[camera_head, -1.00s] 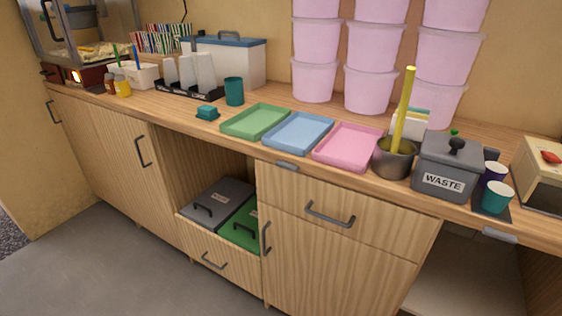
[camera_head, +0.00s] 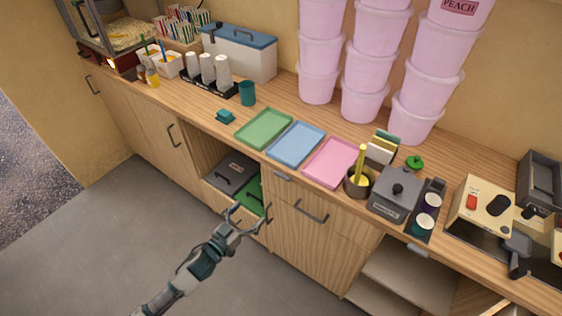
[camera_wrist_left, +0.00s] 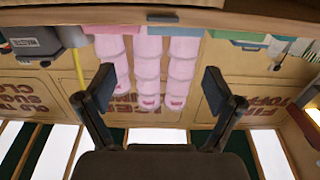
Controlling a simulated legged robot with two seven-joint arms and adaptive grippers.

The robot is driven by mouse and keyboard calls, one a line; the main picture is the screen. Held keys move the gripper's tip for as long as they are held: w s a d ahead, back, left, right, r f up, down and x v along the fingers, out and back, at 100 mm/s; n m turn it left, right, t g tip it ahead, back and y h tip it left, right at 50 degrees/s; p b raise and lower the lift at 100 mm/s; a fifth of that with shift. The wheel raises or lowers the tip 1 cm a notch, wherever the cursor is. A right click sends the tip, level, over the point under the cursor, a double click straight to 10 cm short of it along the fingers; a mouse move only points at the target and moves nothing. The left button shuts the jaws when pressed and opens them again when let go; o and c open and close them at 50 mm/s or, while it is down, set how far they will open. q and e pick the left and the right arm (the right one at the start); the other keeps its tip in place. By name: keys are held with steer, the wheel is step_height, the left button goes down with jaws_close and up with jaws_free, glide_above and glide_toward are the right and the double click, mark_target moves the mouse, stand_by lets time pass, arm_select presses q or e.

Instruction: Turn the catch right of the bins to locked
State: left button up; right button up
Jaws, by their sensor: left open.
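The two bins sit in an open pull-out under the counter, one with a grey lid (camera_head: 232,171) and one with a green lid (camera_head: 251,196). Right of them is a wooden cabinet (camera_head: 300,240) with a dark bar handle on its drawer front. A small grey piece (camera_head: 283,175) is at the counter edge above the bins' right side. I cannot tell for sure which part is the catch, or its setting. My left gripper (camera_head: 248,214) is open and empty, in front of the bins' pull-out. Its fingers also show spread in the left wrist view (camera_wrist_left: 160,88). My right gripper is not in view.
The wooden counter holds green (camera_head: 264,128), blue (camera_head: 296,144) and pink (camera_head: 331,161) trays, and a grey waste box (camera_head: 396,194). Pink tubs (camera_head: 366,66) are stacked behind. A second grey piece (camera_head: 418,250) is on the counter edge farther right. The grey floor in front is clear.

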mark_target(281, 177)
arm_select(q)
steer(key=x, duration=0.5)
steer(key=b+x, duration=0.1)
steer(key=x, duration=0.5)
steer(key=b+x, duration=0.1)
steer(key=x, duration=0.5)
steer(key=shift+w+f, duration=0.15)
steer(key=shift+f, duration=0.15)
steer(key=shift+a, duration=0.2)
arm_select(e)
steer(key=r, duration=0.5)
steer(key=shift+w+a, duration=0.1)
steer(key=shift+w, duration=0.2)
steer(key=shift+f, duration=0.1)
arm_select(q)
steer(key=c, duration=0.8)
steer(key=shift+d+r, duration=0.1)
steer(key=c, duration=0.3)
